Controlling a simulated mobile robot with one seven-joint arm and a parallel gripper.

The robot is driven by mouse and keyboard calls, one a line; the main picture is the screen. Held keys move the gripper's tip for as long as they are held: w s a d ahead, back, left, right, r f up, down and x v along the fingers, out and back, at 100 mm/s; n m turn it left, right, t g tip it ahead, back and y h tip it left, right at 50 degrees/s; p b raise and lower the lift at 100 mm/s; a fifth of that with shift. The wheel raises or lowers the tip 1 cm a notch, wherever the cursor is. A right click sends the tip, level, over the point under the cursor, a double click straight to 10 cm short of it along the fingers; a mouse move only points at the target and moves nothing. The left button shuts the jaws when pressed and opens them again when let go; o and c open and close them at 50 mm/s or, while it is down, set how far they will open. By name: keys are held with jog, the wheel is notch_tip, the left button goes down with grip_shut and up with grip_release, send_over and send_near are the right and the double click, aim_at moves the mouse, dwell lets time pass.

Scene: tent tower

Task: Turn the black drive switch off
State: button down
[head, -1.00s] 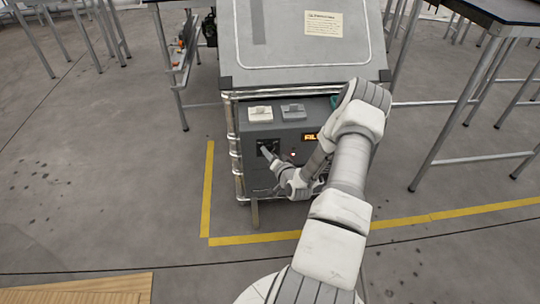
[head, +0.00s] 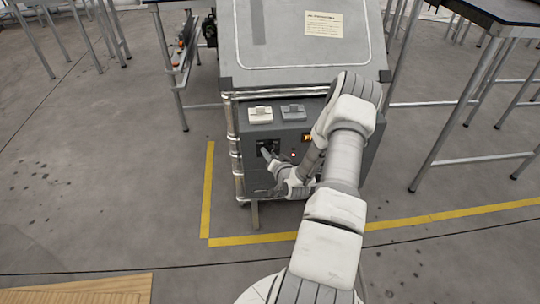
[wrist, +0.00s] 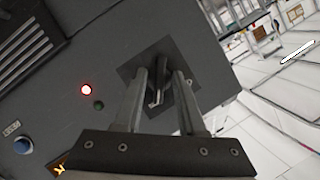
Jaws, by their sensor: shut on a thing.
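The black drive switch sits on a dark square plate (wrist: 128,72) on the grey front panel of the cabinet (head: 290,165). My gripper (wrist: 162,78) has its two fingers at this plate, closed around a small dark part of the switch (wrist: 158,50). In the head view my gripper (head: 265,152) touches the panel at its left side. The fingers and arm hide much of the switch, so its setting cannot be read.
The wrist view shows a lit red lamp (wrist: 86,90), a dark green button (wrist: 98,105) and a blue button (wrist: 22,145) on the panel. Yellow floor tape (head: 430,217) borders the cabinet.

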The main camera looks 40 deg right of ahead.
jog(key=shift+w+a+f+n+g+h+b, duration=0.1)
jog(key=shift+n+g+h+b, duration=0.55)
jog(key=shift+n+h+b, duration=0.95)
jog(key=shift+s+a+r+n+g+h+b, duration=0.1)
jog(key=shift+n+g+h+b, duration=0.55)
jog(key=shift+n+b, duration=1.1)
jog(key=shift+w+f+n+g+h+b, duration=0.1)
jog(key=shift+n+g+h+b, duration=0.75)
jog(key=shift+n, duration=1.4)
jog(key=shift+t+h, duration=0.25)
jog(key=shift+h, duration=0.15)
jog(key=c, duration=0.9)
grip_release()
jog(key=p+v, duration=0.3)
jog(key=v, duration=1.4)
jog(key=shift+a+r, duration=0.1)
jog(key=shift+r, duration=0.1)
